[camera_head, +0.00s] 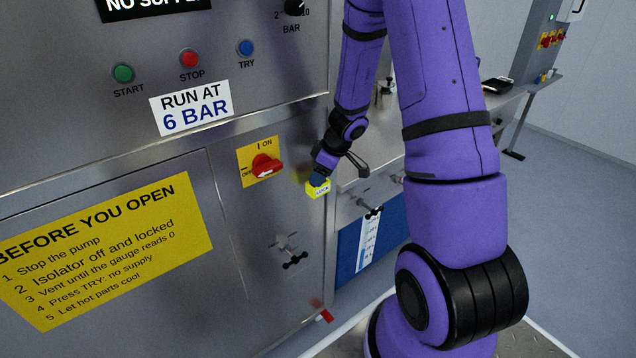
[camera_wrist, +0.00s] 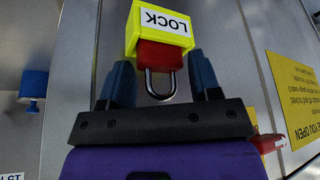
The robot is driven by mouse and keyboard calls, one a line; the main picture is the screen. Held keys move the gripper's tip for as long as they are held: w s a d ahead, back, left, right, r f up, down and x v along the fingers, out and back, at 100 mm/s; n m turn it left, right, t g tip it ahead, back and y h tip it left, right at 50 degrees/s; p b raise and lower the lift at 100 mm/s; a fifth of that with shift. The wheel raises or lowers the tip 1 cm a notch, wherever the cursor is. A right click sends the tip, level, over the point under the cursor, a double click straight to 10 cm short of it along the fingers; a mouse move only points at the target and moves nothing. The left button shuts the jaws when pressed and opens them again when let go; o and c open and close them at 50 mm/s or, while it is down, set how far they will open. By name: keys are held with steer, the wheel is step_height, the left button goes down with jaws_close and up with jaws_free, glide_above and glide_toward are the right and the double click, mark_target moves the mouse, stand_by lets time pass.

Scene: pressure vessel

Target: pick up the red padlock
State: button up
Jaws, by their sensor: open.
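The red padlock (camera_wrist: 160,56) sits in a yellow holder marked LOCK (camera_wrist: 158,22) in the wrist view, where its metal shackle extends toward my wrist. My gripper (camera_wrist: 161,62) is open, with one dark blue finger on each side of the padlock. Gaps show between the fingers and the shackle. I cannot tell whether the fingertips touch the red body. In the head view my gripper (camera_head: 319,178) is at the yellow holder (camera_head: 319,190) on the panel's right edge, and the padlock cannot be made out there.
The red isolator switch (camera_head: 265,166) on its yellow plate is just left of my gripper. A valve handle (camera_head: 289,252) sticks out below. A bench (camera_head: 490,108) lies to the right behind my arm. A blue knob (camera_wrist: 33,85) shows in the wrist view.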

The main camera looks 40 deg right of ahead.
steer(key=c, duration=0.6)
steer(key=shift+r, duration=0.1)
